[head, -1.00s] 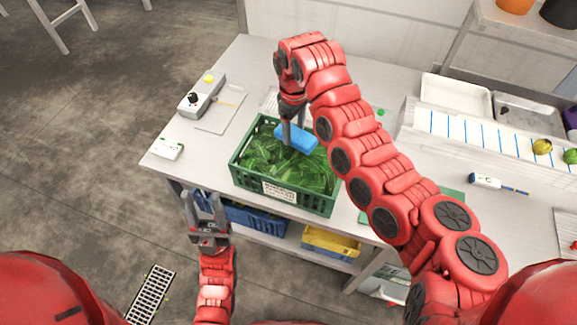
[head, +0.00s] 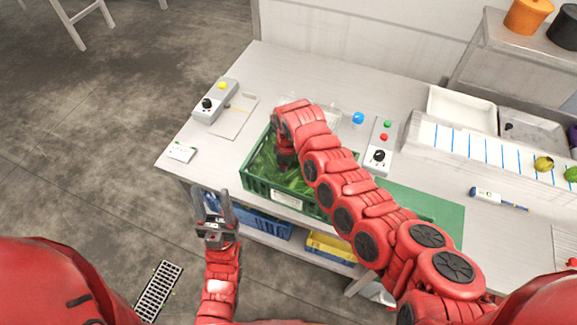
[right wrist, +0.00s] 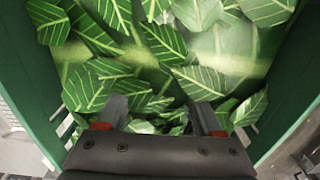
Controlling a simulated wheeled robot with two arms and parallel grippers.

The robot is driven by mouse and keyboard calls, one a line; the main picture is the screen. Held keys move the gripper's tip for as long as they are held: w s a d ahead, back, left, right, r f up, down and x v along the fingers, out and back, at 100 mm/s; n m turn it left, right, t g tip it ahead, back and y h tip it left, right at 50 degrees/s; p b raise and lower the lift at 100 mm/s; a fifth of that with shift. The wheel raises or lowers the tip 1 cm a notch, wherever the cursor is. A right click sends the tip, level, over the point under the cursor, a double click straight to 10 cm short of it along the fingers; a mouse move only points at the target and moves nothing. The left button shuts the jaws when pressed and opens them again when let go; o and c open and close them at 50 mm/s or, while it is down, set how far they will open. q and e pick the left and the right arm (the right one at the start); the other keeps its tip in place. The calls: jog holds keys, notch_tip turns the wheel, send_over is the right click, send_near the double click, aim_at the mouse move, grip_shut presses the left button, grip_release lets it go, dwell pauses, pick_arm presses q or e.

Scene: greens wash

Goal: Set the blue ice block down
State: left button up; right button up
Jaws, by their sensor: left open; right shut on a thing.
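The green crate (head: 262,186) stands on the table, filled with green leaves (head: 298,184). My right gripper (head: 284,160) reaches down into it, and its fingertips (right wrist: 161,104) are sunk among the leaves in the right wrist view. It is shut on the blue ice block, with its fingers well apart. The block itself does not show in either view now; leaves and my right arm cover that spot. My left gripper (head: 213,204) is open and empty, in front of the table and below the crate's left corner.
A control box with a yellow button (head: 217,100) and a white card (head: 181,152) lie left of the crate. A second control box (head: 380,150) and a green mat (head: 425,208) are at the right. Blue (head: 262,225) and yellow (head: 330,247) bins sit on the lower shelf.

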aim_at(289, 172)
jog(key=o, duration=1.5)
jog(key=shift+f, duration=0.15)
jog(key=shift+r, duration=0.25)
jog(key=shift+w+r, duration=0.1)
jog(key=shift+r, duration=0.1)
notch_tip(289, 172, up, 12)
jog(key=b, duration=0.3)
jog(key=shift+f, duration=0.25)
